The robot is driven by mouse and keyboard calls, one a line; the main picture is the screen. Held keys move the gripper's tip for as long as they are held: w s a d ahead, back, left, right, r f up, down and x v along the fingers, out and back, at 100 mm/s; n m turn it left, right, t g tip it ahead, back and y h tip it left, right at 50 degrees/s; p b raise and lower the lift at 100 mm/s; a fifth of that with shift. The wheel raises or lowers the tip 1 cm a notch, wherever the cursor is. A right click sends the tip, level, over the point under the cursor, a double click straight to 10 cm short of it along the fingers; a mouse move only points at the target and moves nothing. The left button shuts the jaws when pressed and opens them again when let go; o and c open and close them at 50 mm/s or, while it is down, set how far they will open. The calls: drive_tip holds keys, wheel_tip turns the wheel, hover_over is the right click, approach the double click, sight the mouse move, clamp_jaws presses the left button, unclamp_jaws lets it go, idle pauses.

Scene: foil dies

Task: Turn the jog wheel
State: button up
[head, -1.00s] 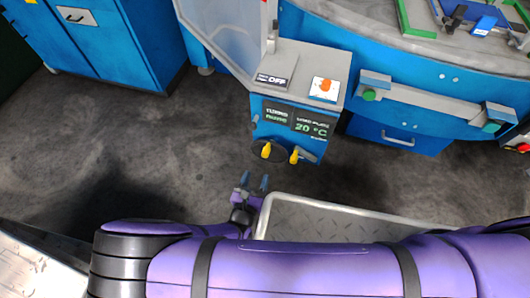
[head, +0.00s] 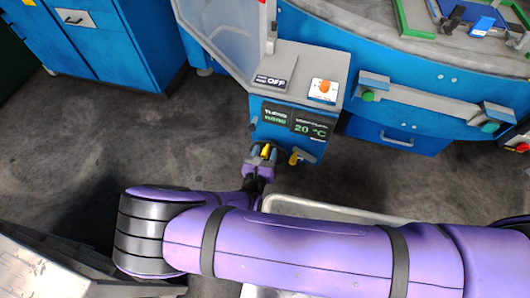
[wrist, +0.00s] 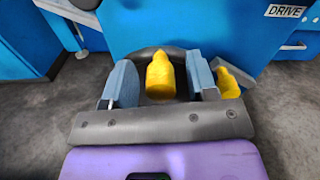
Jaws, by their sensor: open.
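A dark round wheel with a yellow handle, which looks like the jog wheel, is low on the blue machine's front. In the head view its yellow handle (head: 266,150) shows between my fingers. My gripper (head: 263,154) is open in front of it. In the wrist view the fingers of my gripper (wrist: 162,82) stand on either side of the yellow handle (wrist: 160,75), with gaps at both sides. The dark wheel is partly hidden behind the fingers and palm. A second yellow handle (head: 294,157) is just right of my gripper; it also shows beside the right finger in the wrist view (wrist: 230,82).
Above the handles are a display panel (head: 295,120), an OFF sign (head: 271,82) and an orange knob (head: 324,86). A pale-rimmed platform (head: 320,210) lies below, partly behind my arm. A blue cabinet (head: 95,45) stands at left. Floor between is clear.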

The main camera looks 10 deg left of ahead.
sight(283, 155)
clamp_jaws()
drive_tip(key=shift+d, duration=0.15)
drive_tip(key=shift+d+m, duration=0.5)
drive_tip(key=shift+m, duration=0.5)
drive_tip(key=d+m, duration=0.1)
drive_tip(key=m, duration=0.1)
drive_tip(key=d+f+m, duration=0.1)
drive_tip(key=m, duration=0.1)
drive_tip(key=d+f+m, duration=0.1)
drive_tip(key=m, duration=0.2)
drive_tip(key=shift+s+d, duration=0.15)
drive_tip(key=shift+s, duration=0.05)
drive_tip(key=shift+d+f+m, duration=0.25)
drive_tip(key=shift+f+m, duration=0.1)
drive_tip(key=shift+m, duration=0.35)
drive_tip(key=shift+d+f+m, duration=0.25)
drive_tip(key=shift+f+m, duration=0.05)
drive_tip(key=shift+m, duration=0.4)
drive_tip(key=shift+s, duration=0.1)
